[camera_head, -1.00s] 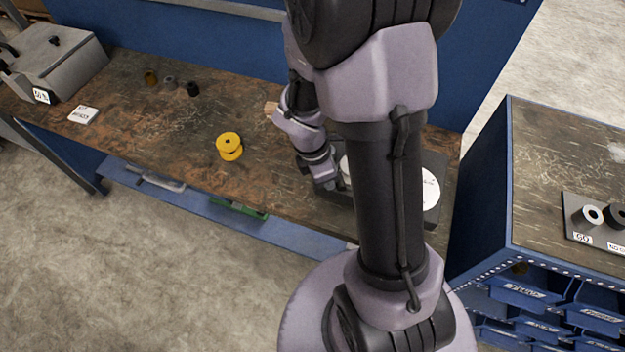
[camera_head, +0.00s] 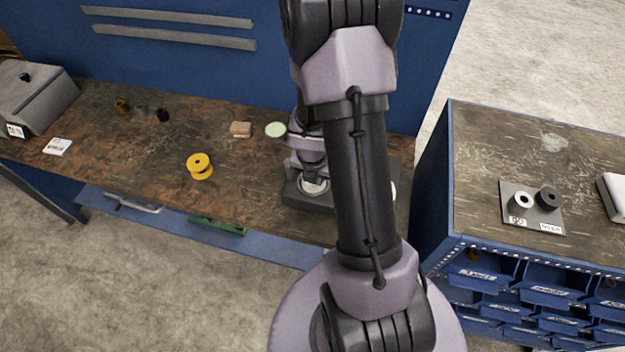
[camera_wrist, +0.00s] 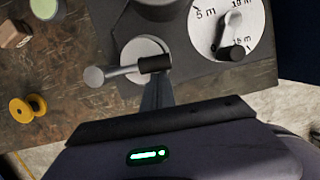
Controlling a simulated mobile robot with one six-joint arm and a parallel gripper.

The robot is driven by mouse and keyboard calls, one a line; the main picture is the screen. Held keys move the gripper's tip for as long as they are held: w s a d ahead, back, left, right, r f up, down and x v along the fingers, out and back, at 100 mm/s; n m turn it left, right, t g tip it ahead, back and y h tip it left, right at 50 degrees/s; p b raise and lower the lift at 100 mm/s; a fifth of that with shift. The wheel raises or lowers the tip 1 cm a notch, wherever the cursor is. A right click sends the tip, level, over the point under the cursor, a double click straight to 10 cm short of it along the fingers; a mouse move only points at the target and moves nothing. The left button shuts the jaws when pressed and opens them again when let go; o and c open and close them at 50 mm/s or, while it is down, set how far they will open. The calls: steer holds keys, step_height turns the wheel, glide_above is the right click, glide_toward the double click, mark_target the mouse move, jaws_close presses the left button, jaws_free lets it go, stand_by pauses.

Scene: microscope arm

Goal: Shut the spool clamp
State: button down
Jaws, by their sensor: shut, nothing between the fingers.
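In the wrist view, a silver lever (camera_wrist: 122,71) with a round knob at its left end and a black sleeve (camera_wrist: 154,64) at its right lies across a pale disc (camera_wrist: 143,47) on a dark base plate; it looks like the spool clamp's lever. I cannot tell how far it is closed. My gripper (camera_wrist: 157,88) is shut and empty, its fingertips just below the black sleeve; contact is unclear. In the head view the dark base (camera_head: 310,198) is partly hidden by my arm. A yellow spool (camera_head: 200,166) stands left on the bench.
A white dial (camera_wrist: 232,30) with metre marks and a black-knobbed pointer sits right of the lever. A wooden block (camera_head: 240,129), a pale green disc (camera_head: 276,129) and several small spools lie on the bench (camera_head: 100,165). A drawer cabinet (camera_head: 490,140) stands right.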

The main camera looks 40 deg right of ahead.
steer(key=shift+w+d, duration=0.1)
steer(key=shift+d, duration=0.4)
stand_by(0.3)
steer(key=shift+w, duration=0.1)
